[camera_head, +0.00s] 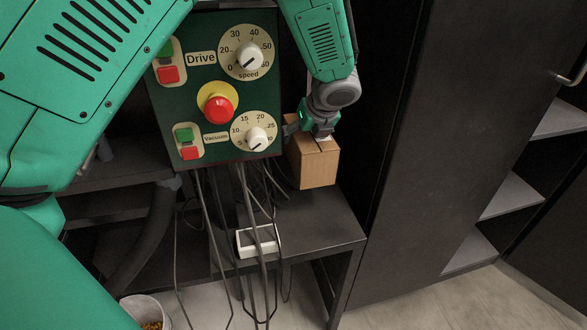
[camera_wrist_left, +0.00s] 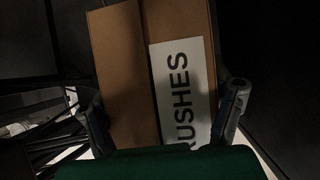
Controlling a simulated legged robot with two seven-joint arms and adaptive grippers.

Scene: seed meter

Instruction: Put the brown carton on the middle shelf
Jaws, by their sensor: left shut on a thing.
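The brown carton (camera_head: 316,166) is right of the control panel in the head view, over the dark bench. I cannot tell whether it touches the bench. My left gripper (camera_head: 313,130) comes down from above and is shut on the carton's top part. In the left wrist view the carton (camera_wrist_left: 125,70) fills the space between the two fingers (camera_wrist_left: 162,112). A white label reading "RUSHES", partly cut off, shows on it. The middle shelf (camera_head: 510,196) is a grey board in the open cabinet at the right, between an upper and a lower board. My right gripper is not in view.
A dark cabinet door (camera_head: 440,150) stands between the carton and the shelves. The control panel (camera_head: 215,85), with knobs and a red button, is left of the carton, with cables hanging below. A white box (camera_head: 257,241) lies on the bench (camera_head: 335,232). A white bucket (camera_head: 146,309) stands lower left.

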